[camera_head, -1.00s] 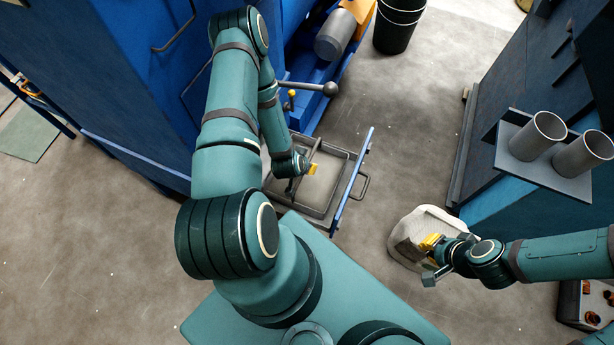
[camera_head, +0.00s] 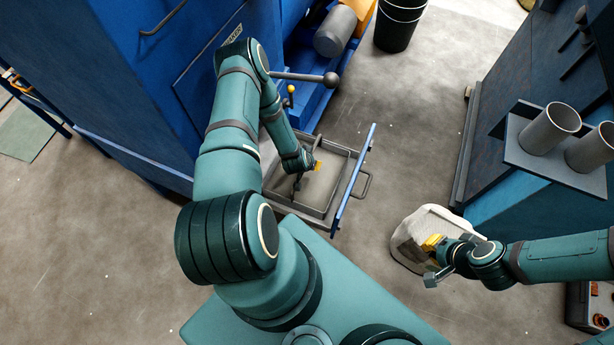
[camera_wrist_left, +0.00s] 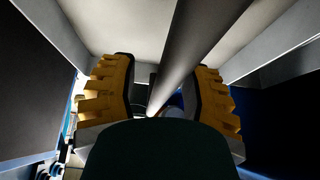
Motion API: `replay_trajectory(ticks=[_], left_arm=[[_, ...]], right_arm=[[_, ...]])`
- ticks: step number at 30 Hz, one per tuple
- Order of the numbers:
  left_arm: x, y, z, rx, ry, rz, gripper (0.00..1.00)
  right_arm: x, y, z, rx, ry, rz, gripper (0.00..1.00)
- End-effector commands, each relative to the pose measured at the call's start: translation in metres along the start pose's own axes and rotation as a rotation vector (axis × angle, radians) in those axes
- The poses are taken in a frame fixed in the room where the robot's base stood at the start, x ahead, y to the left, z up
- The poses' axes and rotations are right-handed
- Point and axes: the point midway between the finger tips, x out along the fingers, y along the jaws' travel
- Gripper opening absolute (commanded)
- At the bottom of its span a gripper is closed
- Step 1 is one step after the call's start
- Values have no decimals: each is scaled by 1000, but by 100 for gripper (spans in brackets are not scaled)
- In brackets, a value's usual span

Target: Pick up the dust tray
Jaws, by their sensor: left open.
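The dust tray (camera_head: 329,207) is a grey rectangular tray with a pale floor, in the pulled-out drawer with a blue front (camera_head: 353,182). In the left wrist view, the tray's floor (camera_wrist_left: 130,25) and walls fill the top. A grey bar (camera_wrist_left: 205,38) crosses the tray and runs between the yellow-padded fingers of my left gripper (camera_wrist_left: 165,92). The fingers stand apart on either side of it. In the head view my left gripper (camera_head: 313,168) is low over the tray, partly hidden by its wrist. My right gripper (camera_head: 430,262) is open beside a whitish sack, away from the tray.
The whitish sack (camera_head: 408,232) stands on the floor right of the drawer. A blue machine (camera_head: 150,90) rises at left, with a ball-ended lever (camera_head: 331,79) above the tray. A black bucket (camera_head: 398,25) is at the back.

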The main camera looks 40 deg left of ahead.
Motion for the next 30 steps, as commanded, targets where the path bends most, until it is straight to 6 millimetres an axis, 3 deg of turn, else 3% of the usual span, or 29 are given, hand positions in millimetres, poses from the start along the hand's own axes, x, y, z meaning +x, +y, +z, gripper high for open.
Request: replay_trajectory(ticks=[7, 8, 9, 12, 24, 30], left_arm=[[1, 0, 0, 0, -1, 0, 48], [1, 0, 0, 0, -1, 0, 43], [1, 0, 0, 0, -1, 0, 29], [1, 0, 0, 0, -1, 0, 0], [0, 0, -3, 1, 3, 0, 0], [-15, 1, -12, 3, 4, 1, 0]], right_arm=[[0, 0, 0, 0, 1, 0, 0], [0, 0, 0, 0, 1, 0, 0], [0, 0, 0, 0, 1, 0, 0], [0, 0, 0, 0, 0, 0, 0], [0, 0, 0, 0, 0, 0, 0], [-7, -2, 0, 0, -2, 0, 0]])
